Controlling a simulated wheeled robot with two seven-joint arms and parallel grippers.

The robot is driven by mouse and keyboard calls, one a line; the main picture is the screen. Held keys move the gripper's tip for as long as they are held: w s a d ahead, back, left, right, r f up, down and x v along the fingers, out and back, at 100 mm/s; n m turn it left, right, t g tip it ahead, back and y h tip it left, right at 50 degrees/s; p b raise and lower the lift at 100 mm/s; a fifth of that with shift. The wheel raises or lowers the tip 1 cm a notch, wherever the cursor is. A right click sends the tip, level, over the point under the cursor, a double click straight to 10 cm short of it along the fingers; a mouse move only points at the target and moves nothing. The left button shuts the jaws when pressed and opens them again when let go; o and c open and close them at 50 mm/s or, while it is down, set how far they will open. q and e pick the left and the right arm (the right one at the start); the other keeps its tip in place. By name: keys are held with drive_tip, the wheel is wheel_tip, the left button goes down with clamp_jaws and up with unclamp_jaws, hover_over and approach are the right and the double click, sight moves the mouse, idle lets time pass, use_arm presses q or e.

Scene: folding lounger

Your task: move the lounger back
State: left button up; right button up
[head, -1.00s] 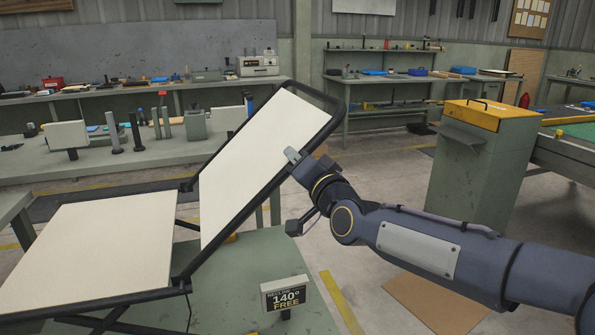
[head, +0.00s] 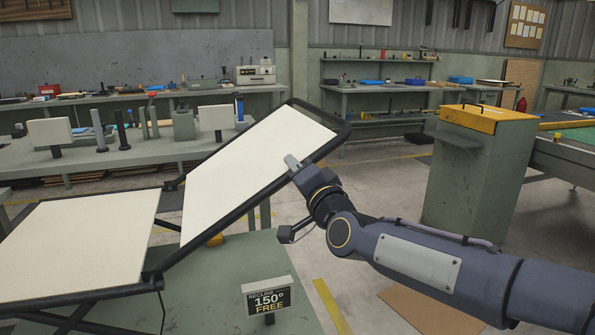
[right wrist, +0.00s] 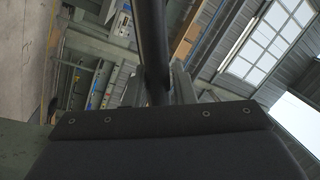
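The lounger's backrest (head: 255,165) is a cream panel in a black tube frame, leaning back to the right in the head view. Its seat panel (head: 80,238) lies nearly flat at the left. My right gripper (head: 293,163) is at the right side rail of the backrest and appears closed around that tube. My left gripper is not in view.
The lounger stands on a green table (head: 215,285). A workbench (head: 120,155) with tools and posts is behind it. A green cabinet with a yellow top (head: 483,120) stands at the right. Floor between the cabinet and back benches is open.

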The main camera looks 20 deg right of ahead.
drive_tip(key=shift+o, duration=1.4)
drive_tip(key=v, duration=0.8)
